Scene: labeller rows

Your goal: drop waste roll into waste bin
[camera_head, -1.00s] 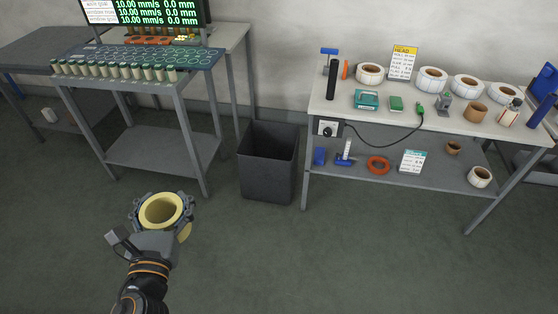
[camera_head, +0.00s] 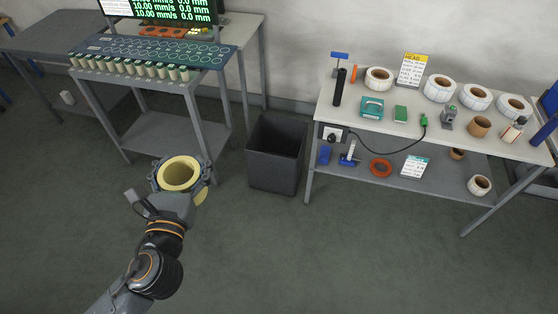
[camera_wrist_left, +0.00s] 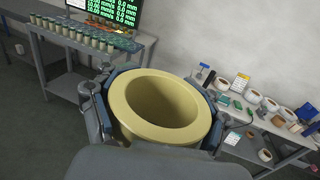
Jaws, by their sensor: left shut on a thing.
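The waste roll (camera_head: 179,173) is a thick yellow ring with a wide hollow core. My left gripper (camera_head: 181,180) is shut on it, with its fingers around the roll's sides. The roll fills the middle of the left wrist view (camera_wrist_left: 165,105), its open end facing the camera. The waste bin (camera_head: 276,154) is a dark, open-topped square bin on the floor between the two tables. The held roll is to the left of the bin and nearer the camera, apart from it. The bin does not show clearly in the left wrist view. My right gripper is not in view.
A bench (camera_head: 430,137) on the right holds several white label rolls, a teal box and a green box; its lower shelf holds an orange ring (camera_head: 381,168). On the left stands a table with a blue rack (camera_head: 160,50) of small vials. The floor before the bin is clear.

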